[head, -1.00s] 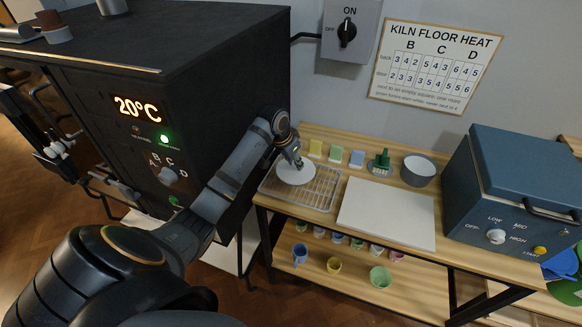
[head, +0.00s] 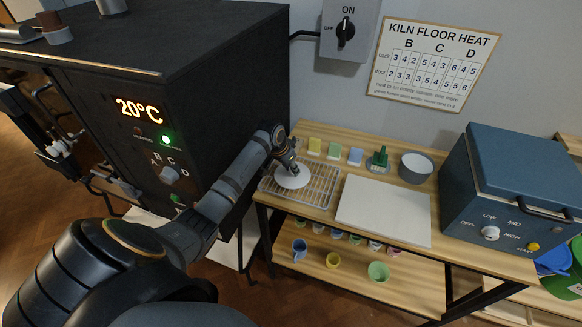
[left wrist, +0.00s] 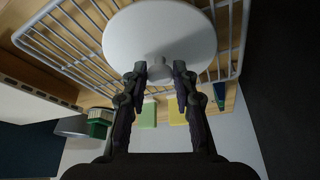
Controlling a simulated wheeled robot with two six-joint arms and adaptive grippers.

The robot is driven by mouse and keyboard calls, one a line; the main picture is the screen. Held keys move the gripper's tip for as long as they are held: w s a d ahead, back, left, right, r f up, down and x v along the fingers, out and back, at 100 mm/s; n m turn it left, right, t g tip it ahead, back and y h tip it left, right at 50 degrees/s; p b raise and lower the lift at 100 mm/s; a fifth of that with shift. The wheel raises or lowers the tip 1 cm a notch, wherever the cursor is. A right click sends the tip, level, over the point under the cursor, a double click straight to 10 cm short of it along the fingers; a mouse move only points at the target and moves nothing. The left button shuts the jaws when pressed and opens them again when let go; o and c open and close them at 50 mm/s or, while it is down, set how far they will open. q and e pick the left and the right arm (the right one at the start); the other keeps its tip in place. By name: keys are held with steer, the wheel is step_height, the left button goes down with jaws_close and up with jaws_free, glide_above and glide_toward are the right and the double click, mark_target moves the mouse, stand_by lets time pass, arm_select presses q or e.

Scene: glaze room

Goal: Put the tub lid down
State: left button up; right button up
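The tub lid is a white round disc (head: 293,179) with a small knob. In the head view it is over the wire rack (head: 328,192) at the left end of the bench. My left gripper (head: 290,167) is above it, pointing down. In the left wrist view its fingers (left wrist: 160,72) are closed on both sides of the knob, with the lid (left wrist: 160,35) flat against or just above the rack wires (left wrist: 70,42). I cannot tell if any gap is left. A round grey tub (head: 416,167) with a pale inside stands at the back of the bench. My right gripper is out of view.
A pale board (head: 384,210) lies right of the rack. Yellow, green and blue blocks (head: 334,150) and a green brush (head: 379,158) stand behind. The dark kiln (head: 225,80) rises close on the left, a blue box (head: 510,190) on the right.

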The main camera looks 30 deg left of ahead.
arm_select(q)
steer(key=shift+o, duration=1.4)
steer(key=shift+r, duration=0.15)
steer(key=b+v, duration=0.1)
steer(key=v, duration=1.1)
